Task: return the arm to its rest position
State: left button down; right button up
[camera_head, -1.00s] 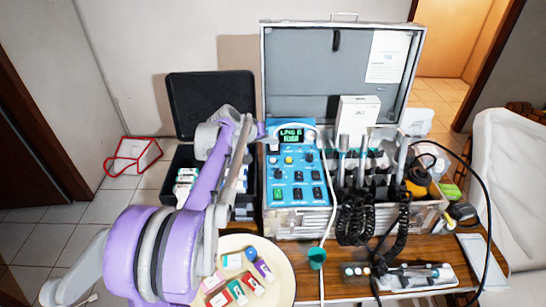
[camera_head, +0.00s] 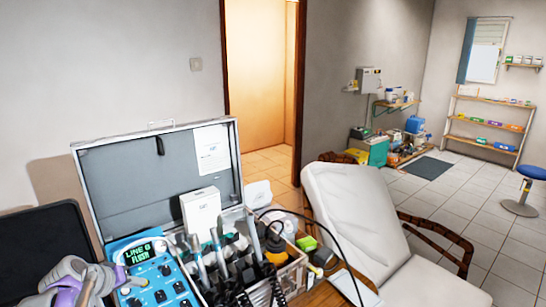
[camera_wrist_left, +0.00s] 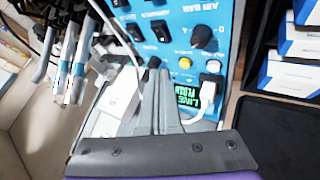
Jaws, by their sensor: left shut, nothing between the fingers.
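My left arm shows at the lower left of the head view, in purple and grey. Its gripper (camera_head: 120,276) is at the left edge of the blue control panel (camera_head: 165,285), near the lit green display (camera_head: 139,254). In the left wrist view the two grey fingers (camera_wrist_left: 156,78) are together and hold nothing. They point across the panel (camera_wrist_left: 165,18), with the display (camera_wrist_left: 195,98) just right of them; I cannot tell whether they touch it. My right gripper is in neither view.
The open case lid (camera_head: 160,175) stands behind the panel. Handpieces and a white box (camera_head: 201,212) are right of it. A black lid (camera_head: 40,250) is at the left. A white reclining chair (camera_head: 350,215) stands to the right, with open tiled floor beyond.

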pick_arm(q)
jog(key=s+d+f+m+g+p, duration=0.1)
jog(key=s+d+m+g, duration=0.15)
jog(key=s+d, duration=1)
jog(key=s+d+f+m+p, duration=0.1)
jog(key=s+d+f, duration=0.2)
jog(key=s, duration=0.4)
jog(key=s+d+f+m+y+p, duration=0.1)
jog(key=s+d+f+m, duration=0.1)
jog(key=s+d, duration=0.3)
jog(key=shift+s+f, duration=0.85)
jog(key=shift+s, duration=0.1)
